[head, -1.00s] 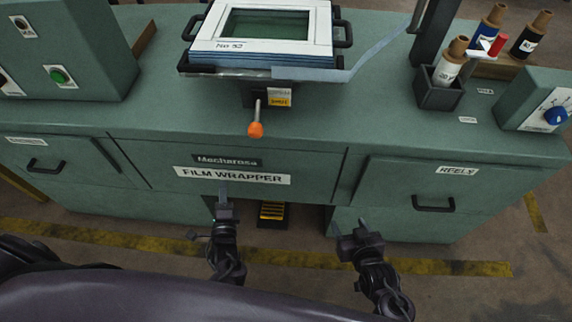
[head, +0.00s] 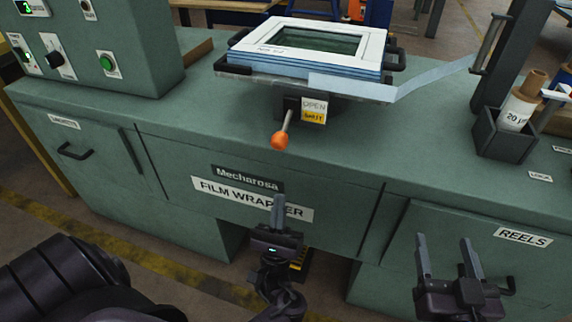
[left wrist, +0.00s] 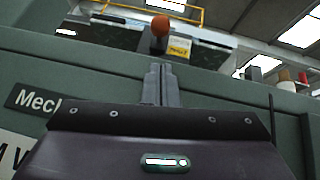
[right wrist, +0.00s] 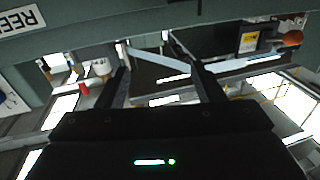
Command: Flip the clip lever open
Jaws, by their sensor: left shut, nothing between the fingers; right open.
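The clip lever (head: 284,127) has a metal stem and an orange ball knob (head: 279,141). It juts forward and down from a dark bracket below the frame stack, beside a small OPEN/SHUT label (head: 314,110). The knob also shows in the left wrist view (left wrist: 160,26) and the right wrist view (right wrist: 291,38). My left gripper (head: 278,200) is shut and empty, in front of the machine's face below the knob, apart from it. My right gripper (head: 445,245) is open and empty, low at the right before the REELS drawer.
White-topped frames (head: 305,38) are stacked on the film wrapper, with a film strip (head: 430,78) running right to a dark post. A reel holder (head: 505,138) stands at right. A control box (head: 105,40) with a green button stands at left. The counter front is clear.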

